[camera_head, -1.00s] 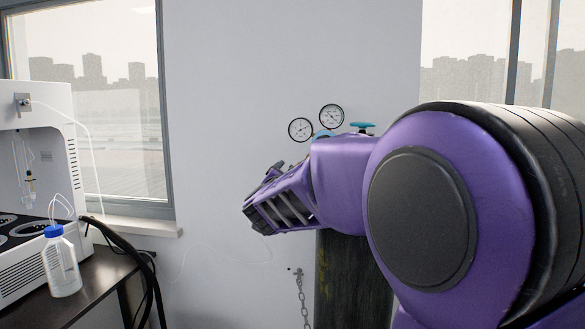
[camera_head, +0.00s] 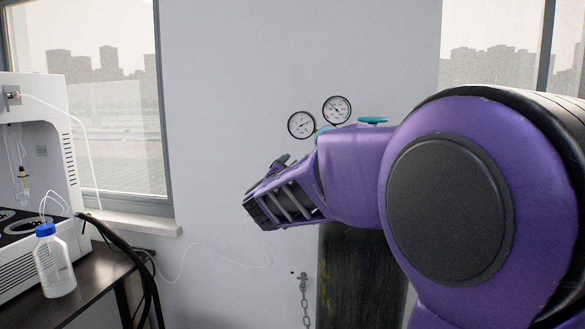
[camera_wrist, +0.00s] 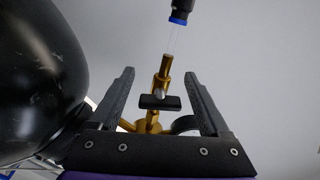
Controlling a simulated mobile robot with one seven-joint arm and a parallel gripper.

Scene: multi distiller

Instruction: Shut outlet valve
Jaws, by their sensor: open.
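In the wrist view a brass outlet fitting (camera_wrist: 165,68) carries a small black bar handle (camera_wrist: 159,102), which looks like the outlet valve. The handle lies crosswise in the picture, with a pale stem in its middle. My gripper (camera_wrist: 159,74) is open, one finger on each side of the brass fitting, and I see no contact with the handle. In the head view my arm hides the outlet valve. Two round gauges (camera_head: 337,109) and a teal knob (camera_head: 373,121) show above my arm.
A dark gas cylinder (camera_head: 360,275) stands below my arm, with a chain (camera_head: 304,295) beside it. A large black rounded body (camera_wrist: 38,75) fills the wrist view's left. A table with a white machine (camera_head: 40,165) and a blue-capped bottle (camera_head: 55,265) stands at left.

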